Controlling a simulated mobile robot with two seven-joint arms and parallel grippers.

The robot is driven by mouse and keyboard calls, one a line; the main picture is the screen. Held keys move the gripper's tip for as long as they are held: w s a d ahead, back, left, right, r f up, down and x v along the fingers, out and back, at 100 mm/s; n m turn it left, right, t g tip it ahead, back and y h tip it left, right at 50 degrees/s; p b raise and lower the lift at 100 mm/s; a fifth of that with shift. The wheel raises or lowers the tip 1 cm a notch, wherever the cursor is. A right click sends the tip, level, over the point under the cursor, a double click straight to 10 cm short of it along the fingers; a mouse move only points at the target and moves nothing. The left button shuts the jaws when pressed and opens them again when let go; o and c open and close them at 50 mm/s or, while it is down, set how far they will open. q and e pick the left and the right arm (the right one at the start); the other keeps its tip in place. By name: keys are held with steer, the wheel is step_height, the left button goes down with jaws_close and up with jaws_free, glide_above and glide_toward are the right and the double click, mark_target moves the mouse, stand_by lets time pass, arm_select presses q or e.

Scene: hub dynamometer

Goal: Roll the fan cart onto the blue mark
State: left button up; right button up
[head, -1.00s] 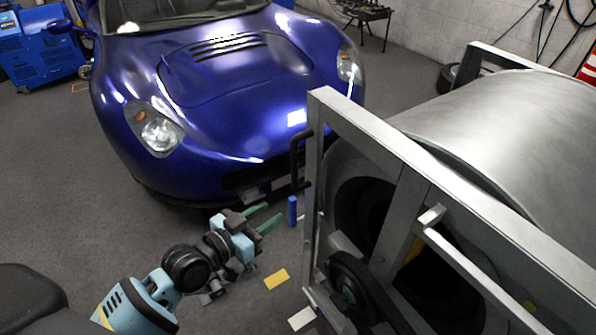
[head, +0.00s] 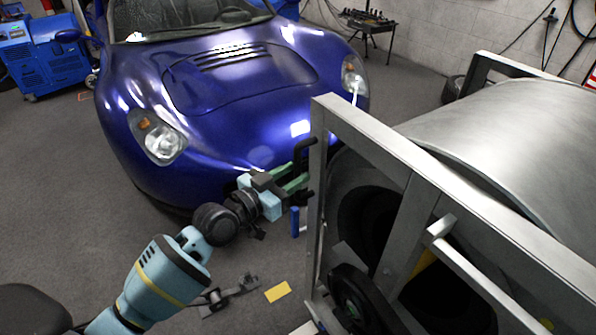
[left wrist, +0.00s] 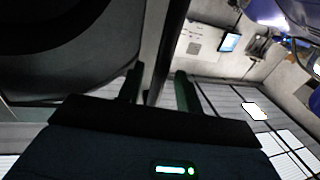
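The fan cart (head: 372,138), a large grey metal frame around a round duct, fills the right of the head view. A black handle (head: 301,150) stands out from its left upright. My left gripper (head: 302,183), with green fingers, is at the lower part of this handle. In the left wrist view the fingers (left wrist: 160,90) are apart, with a dark bar (left wrist: 168,45) between them and slim gaps beside it. A blue mark (head: 295,222) shows on the floor just left of the cart's frame. My right gripper is out of view.
A blue-purple car (head: 235,100) stands close beyond the gripper. A yellow mark (head: 278,292) lies on the floor, left of the cart. A blue machine (head: 38,55) is at the far left and a small black table (head: 368,22) at the back. The floor at left is open.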

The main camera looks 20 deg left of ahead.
arm_select(q)
steer(key=shift+x, duration=1)
jaws_close()
